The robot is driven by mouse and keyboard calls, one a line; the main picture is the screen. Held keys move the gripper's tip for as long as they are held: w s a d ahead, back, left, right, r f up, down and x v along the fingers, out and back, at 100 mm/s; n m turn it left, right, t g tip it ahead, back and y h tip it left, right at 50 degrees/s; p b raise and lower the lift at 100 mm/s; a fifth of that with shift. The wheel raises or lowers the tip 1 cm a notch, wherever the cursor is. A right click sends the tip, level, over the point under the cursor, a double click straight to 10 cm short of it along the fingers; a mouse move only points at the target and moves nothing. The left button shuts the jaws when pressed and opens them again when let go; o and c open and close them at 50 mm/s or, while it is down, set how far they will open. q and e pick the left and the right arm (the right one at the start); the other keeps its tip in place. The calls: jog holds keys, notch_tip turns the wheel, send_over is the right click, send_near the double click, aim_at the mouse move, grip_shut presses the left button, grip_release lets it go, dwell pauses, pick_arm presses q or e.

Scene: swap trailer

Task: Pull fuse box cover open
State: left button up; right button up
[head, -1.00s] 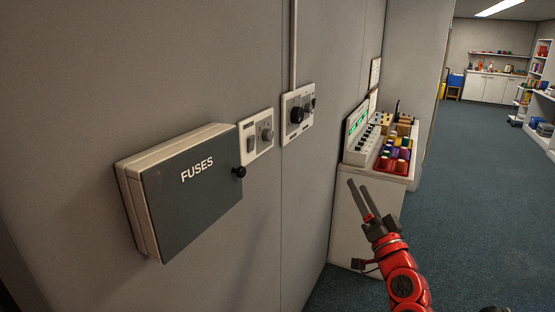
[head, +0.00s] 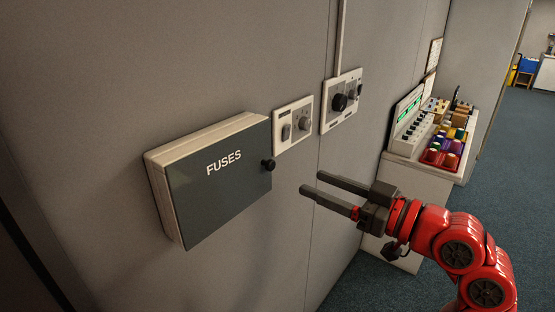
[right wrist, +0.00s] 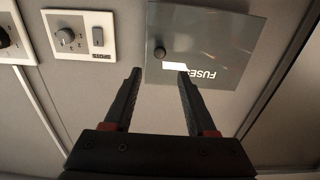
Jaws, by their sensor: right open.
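The fuse box has a dark grey cover (head: 222,185) marked FUSES and stands shut on the wall in the head view. A black round knob (head: 268,164) sits near the cover's right edge. My right gripper (head: 312,184) is open and empty, to the right of the knob and apart from it, its fingers pointing left toward the box. In the right wrist view the cover (right wrist: 225,45) and its knob (right wrist: 159,53) appear upside down, beyond the open fingers (right wrist: 160,74). My left gripper is not in view.
Two wall plates with knobs, a nearer one (head: 281,137) and a farther one (head: 327,124), are to the right of the box. A cabinet with a sloped control panel (head: 408,122) and coloured items stands farther right. Blue carpet lies beyond.

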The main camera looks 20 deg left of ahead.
aim_at(273, 166)
jog(key=p+x, duration=0.2)
jog(key=x, duration=0.8)
jog(key=shift+w+a+p, duration=0.1)
jog(key=shift+a+p, duration=0.1)
jog(key=shift+p, duration=0.2)
grip_shut()
dwell(0.7)
